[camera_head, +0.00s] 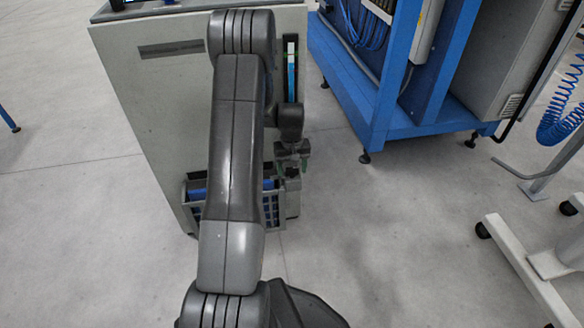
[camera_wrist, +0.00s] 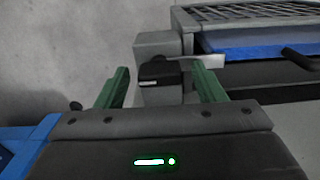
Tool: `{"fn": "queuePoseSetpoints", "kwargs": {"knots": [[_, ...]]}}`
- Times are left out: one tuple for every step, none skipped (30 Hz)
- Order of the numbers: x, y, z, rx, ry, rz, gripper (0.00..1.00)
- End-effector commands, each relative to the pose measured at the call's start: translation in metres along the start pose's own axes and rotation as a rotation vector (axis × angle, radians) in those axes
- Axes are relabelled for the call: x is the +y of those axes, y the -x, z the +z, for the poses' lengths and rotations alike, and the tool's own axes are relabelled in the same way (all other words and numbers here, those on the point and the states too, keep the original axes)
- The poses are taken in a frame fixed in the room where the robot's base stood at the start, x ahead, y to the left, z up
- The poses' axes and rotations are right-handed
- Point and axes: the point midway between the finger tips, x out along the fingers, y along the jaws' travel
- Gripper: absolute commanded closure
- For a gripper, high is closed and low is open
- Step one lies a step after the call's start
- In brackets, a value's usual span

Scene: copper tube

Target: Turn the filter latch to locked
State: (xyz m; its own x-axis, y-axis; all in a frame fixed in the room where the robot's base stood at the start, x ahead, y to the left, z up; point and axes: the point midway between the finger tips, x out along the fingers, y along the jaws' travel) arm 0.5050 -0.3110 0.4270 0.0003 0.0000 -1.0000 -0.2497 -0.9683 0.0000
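My gripper (camera_wrist: 160,69) is open, with its two green fingers apart. It also shows in the camera_head view (camera_head: 292,152), low in front of the grey cabinet. Between and beyond the fingers is the latch, a dark block (camera_wrist: 158,72) on a grey housing (camera_wrist: 157,45). A pale flat lever (camera_wrist: 211,60) reaches right from it, toward the blue-edged filter (camera_wrist: 240,45). The right fingertip overlaps the lever in the picture; I cannot tell whether they touch. In the camera_head view, the grey housing (camera_head: 292,198) stands below the gripper, and the latch is too small to make out.
The grey cabinet (camera_head: 150,110) stands behind my arm. A slatted bin (camera_head: 270,208) with blue inside is low on its front. A dark bar handle (camera_wrist: 300,58) juts out right of the lever. A blue frame (camera_head: 385,110) stands at right. The floor (camera_head: 390,220) between is clear.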

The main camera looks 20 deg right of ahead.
Motion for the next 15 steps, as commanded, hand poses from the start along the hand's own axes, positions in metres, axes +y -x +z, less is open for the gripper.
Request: {"fn": "queuePoseSetpoints", "kwargs": {"knots": [[0.0,0.0,0.0,0.0,0.0,0.0,0.37],[0.0,0.0,0.0,0.0,0.0,0.0,0.37],[0.0,0.0,0.0,0.0,0.001,0.0,0.37],[0.0,0.001,0.0,0.0,0.001,0.0,0.37],[0.0,0.002,0.0,0.0,0.001,0.0,0.37],[0.0,0.005,0.0,0.001,0.001,0.0,0.37],[0.0,0.008,0.0,0.001,0.001,0.0,0.37],[0.0,0.012,0.0,0.001,0.001,0.0,0.37],[0.0,0.018,0.0,0.001,0.001,0.0,0.37],[0.0,0.024,0.0,0.001,0.001,0.0,0.37],[0.0,0.03,-0.001,0.003,0.001,0.001,0.37],[0.0,0.04,-0.001,0.003,0.001,0.001,0.37],[0.0,0.046,-0.001,0.003,0.001,0.001,0.37],[0.0,0.054,-0.001,0.003,0.001,0.001,0.37],[0.0,0.064,-0.001,0.004,0.001,0.001,0.37]]}}
